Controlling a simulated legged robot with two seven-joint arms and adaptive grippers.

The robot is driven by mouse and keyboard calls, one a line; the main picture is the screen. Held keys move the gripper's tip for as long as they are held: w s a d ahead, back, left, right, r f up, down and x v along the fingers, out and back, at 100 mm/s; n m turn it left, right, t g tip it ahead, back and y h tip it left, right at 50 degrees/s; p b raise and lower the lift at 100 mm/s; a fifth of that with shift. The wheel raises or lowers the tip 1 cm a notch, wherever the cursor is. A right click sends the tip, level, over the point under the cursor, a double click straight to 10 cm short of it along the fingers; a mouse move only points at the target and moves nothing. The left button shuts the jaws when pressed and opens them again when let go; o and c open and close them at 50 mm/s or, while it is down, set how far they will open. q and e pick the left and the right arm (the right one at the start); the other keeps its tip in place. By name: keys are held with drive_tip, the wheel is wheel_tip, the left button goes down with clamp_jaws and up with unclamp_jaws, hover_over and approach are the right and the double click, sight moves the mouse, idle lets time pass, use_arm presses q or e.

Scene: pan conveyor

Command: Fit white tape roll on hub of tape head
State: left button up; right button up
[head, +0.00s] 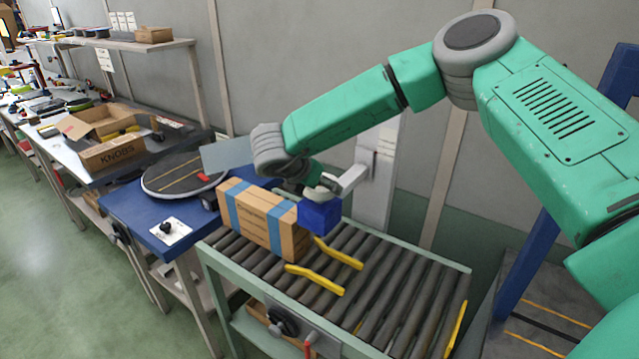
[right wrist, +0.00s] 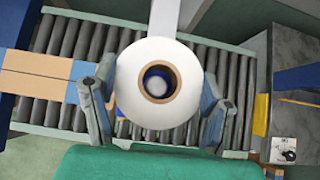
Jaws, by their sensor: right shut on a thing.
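The white tape roll (right wrist: 132,62) faces the camera in the right wrist view, with a brown cardboard core. My right gripper (right wrist: 158,84) is shut on the roll, one finger on each side. A pale round end shows inside the dark core opening; it may be the hub, but I cannot tell how deep it sits. In the head view my right gripper (head: 304,190) is at the tape head, a blue block (head: 320,216) on a pale arm (head: 351,177) from a post. The roll is mostly hidden there. My left gripper is out of view.
A brown carton (head: 252,222) with blue bands stands on the roller conveyor (head: 395,293), close to the tape head. Yellow guide bars (head: 316,280) lie over the rollers. A blue table (head: 137,217) with a dark round turntable (head: 165,180) is to the left.

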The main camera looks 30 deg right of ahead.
drive_tip(key=shift+r, duration=0.1)
drive_tip(key=shift+r, duration=0.3)
drive_tip(key=shift+a, duration=0.25)
idle(0.6)
idle(1.0)
drive_tip(key=shift+f+b, duration=1.45)
drive_tip(key=shift+f, duration=0.4)
drive_tip(key=o, duration=1.3)
drive_tip(key=shift+a+r, duration=0.25)
drive_tip(key=shift+r, duration=0.1)
drive_tip(key=v, duration=1.1)
drive_tip(key=shift+a, duration=0.1)
